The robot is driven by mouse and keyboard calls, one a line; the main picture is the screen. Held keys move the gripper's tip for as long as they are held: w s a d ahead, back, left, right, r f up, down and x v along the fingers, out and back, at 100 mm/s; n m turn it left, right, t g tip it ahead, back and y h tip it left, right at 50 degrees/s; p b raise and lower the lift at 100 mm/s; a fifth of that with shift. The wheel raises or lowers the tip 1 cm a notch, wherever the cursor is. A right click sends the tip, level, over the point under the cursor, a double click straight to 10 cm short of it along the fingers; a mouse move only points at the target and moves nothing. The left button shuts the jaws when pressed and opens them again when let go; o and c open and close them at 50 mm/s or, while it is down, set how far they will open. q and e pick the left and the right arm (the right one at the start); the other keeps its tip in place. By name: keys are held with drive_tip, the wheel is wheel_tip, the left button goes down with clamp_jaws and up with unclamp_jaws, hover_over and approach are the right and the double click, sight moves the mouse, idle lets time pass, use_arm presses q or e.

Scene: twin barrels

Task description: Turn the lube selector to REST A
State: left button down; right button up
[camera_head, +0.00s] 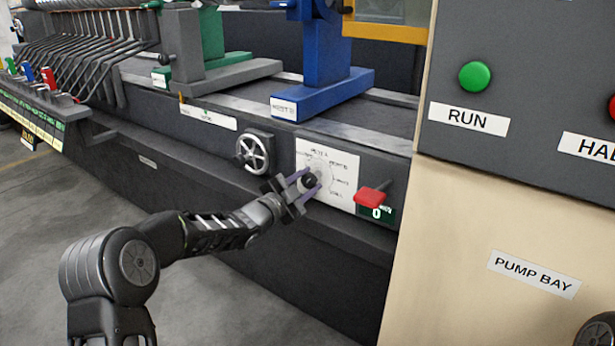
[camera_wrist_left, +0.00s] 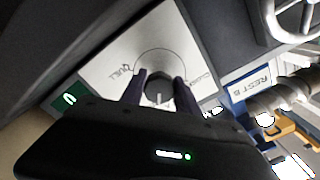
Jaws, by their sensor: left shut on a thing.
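The lube selector is a dark round knob (camera_head: 311,181) on a white dial plate (camera_head: 341,166) set in the machine's front face. The plate (camera_wrist_left: 185,45) has a thin printed arc and small words around it, hard to read in the head view. My left gripper (camera_head: 304,185) reaches it from the left and is shut on the knob. In the left wrist view the two fingers (camera_wrist_left: 158,90) stand on either side of the knob (camera_wrist_left: 158,94), which is partly hidden. I cannot tell for sure which mark the knob points to. My right gripper is not in view.
A red lever (camera_head: 371,196) with a green "0" display sits right of the plate. A spoked handwheel (camera_head: 253,152) is left of it. Blue (camera_head: 324,90) and green stands rise above on the bed. A panel with a green RUN button (camera_head: 474,76) stands right. Floor at left is clear.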

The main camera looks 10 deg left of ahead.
use_arm(q)
drive_tip(key=n+p, duration=0.1)
drive_tip(key=n, duration=0.2)
drive_tip(key=shift+n+p, duration=0.3)
drive_tip(key=shift+p, duration=0.05)
drive_tip(key=shift+d+f+n+p, duration=0.1)
drive_tip(key=shift+n+p, duration=0.55)
drive_tip(key=shift+n, duration=0.95)
drive_tip(key=c, duration=0.9)
unclamp_jaws()
drive_tip(key=shift+s, duration=0.2)
drive_tip(key=p+v, duration=0.1)
drive_tip(key=v, duration=0.6)
drive_tip(key=shift+s, duration=0.25)
